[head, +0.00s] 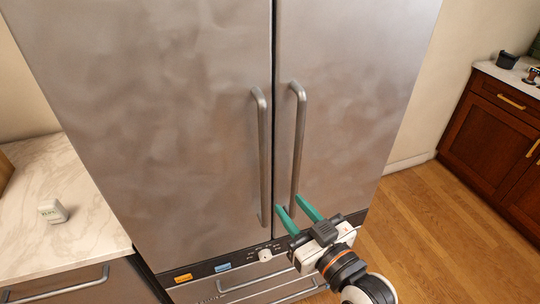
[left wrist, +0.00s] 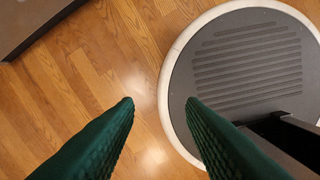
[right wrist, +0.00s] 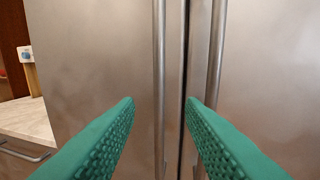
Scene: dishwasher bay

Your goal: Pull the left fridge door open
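The left fridge door (head: 150,110) is a brushed steel panel and looks shut against the right door (head: 355,70). Its long vertical handle (head: 261,160) runs beside the dark seam. My right gripper (head: 288,201) is open and empty, in front of the doors near the lower ends of the handles. In the right wrist view the left door's handle (right wrist: 159,70) appears between the green fingertips, farther off, with no contact visible. The right door's handle (right wrist: 216,55) lies to the right. My left gripper (left wrist: 160,102) is open, empty and points down at the floor.
Below the doors are a control strip and drawer handles. A dark wooden cabinet (head: 490,130) stands at right. The wooden floor (head: 440,220) between is clear.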

